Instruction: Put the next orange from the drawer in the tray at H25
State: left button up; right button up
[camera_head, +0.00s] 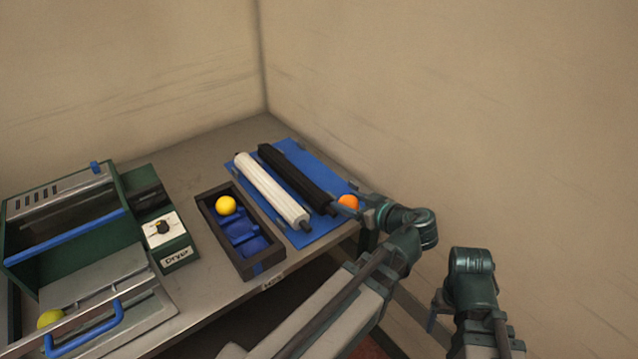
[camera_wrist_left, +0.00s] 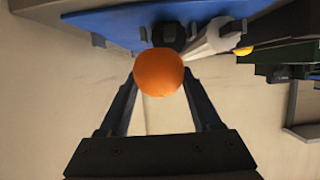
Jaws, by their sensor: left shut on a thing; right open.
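My left gripper (camera_head: 360,207) is shut on an orange (camera_head: 348,202), held near the right end of the black roller. In the left wrist view the orange (camera_wrist_left: 159,72) sits between the two fingertips. The dark tray (camera_head: 215,233) has blue compartments; a yellow-orange fruit (camera_head: 226,205) lies in its far one and the nearer ones look empty. A small label (camera_head: 273,282) on the table edge by the tray is too small to read. The open drawer (camera_head: 120,318) at left holds a yellow-green fruit (camera_head: 50,318). My right gripper (camera_head: 436,312) is open, away from the table.
A white roller (camera_head: 270,190) and a black roller (camera_head: 290,174) lie on a blue mat (camera_head: 325,175) right of the tray. The green dryer (camera_head: 65,225) and its control box (camera_head: 168,240) stand left of the tray. Walls close off the back and right.

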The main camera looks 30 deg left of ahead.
pick_arm(q)
send_over(340, 191)
jog(key=s, duration=0.1)
jog(key=shift+d+f+b, duration=0.4)
jog(key=shift+f+b, duration=0.05)
jog(key=shift+f, duration=0.15)
jog(key=shift+w+a, duration=0.1)
jog(key=shift+w+a, duration=0.2)
jog(key=shift+w, duration=0.1)
notch_tip(340, 191, down, 4)
jog(key=b, duration=0.4)
jog(key=shift+w+a, duration=0.1)
jog(key=shift+w, duration=0.05)
jog(key=shift+r, duration=0.2)
jog(key=shift+f, duration=0.1)
jog(key=o, duration=1.4)
